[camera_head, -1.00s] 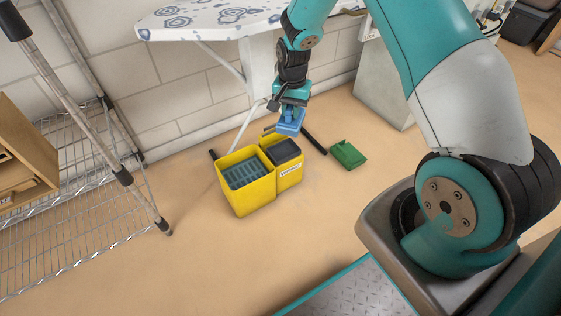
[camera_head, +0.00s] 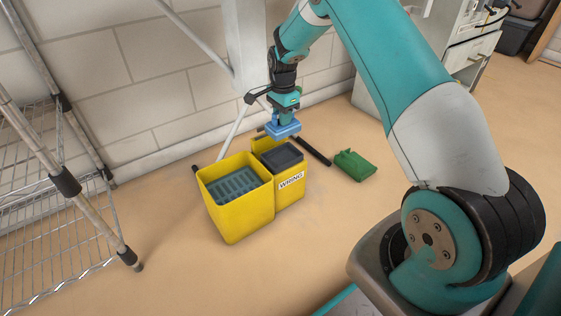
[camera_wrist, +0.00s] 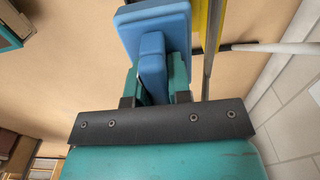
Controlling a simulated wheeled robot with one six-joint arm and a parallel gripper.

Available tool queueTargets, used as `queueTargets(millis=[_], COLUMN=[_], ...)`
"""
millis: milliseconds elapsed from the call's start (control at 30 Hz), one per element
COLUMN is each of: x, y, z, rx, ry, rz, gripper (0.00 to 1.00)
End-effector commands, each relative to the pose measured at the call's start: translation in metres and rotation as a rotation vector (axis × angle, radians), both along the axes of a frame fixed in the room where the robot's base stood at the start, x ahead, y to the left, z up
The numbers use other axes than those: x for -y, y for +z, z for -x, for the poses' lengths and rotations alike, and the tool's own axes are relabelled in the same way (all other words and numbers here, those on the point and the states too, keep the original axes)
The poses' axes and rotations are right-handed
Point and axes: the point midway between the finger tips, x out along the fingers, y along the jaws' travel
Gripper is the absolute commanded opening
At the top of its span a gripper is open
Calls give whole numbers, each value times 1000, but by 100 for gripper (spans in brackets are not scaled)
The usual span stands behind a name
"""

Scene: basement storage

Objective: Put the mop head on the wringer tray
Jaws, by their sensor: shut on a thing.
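My gripper (camera_head: 284,117) is shut on a blue block-shaped head (camera_head: 283,131), which I take to be the mop head. It hangs flat side down. The wrist view shows its flat blue pad and narrower grip block (camera_wrist: 152,66) between my fingers. A yellow two-part bucket (camera_head: 245,215) stands on the floor below. Its right part, labelled WRING (camera_head: 291,180), has a dark flat tray (camera_head: 270,158) on top. In the head view the blue head appears just above that tray's far edge; whether they touch is unclear.
The bucket's left part holds a dark slotted tray (camera_head: 238,184). A green block (camera_head: 353,165) and a dark bar (camera_head: 312,152) lie on the floor to the right. A wire shelf (camera_head: 55,235) stands left; a block wall is behind. The front floor is clear.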

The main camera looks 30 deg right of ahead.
Motion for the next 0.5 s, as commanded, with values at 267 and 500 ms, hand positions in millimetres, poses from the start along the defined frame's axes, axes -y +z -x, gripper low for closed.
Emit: queueTargets(millis=[267,500], x=[-1,-3], y=[-7,-49], z=[0,0], rx=[-1,-1], ry=[3,6], rz=[0,0], gripper=[0,0])
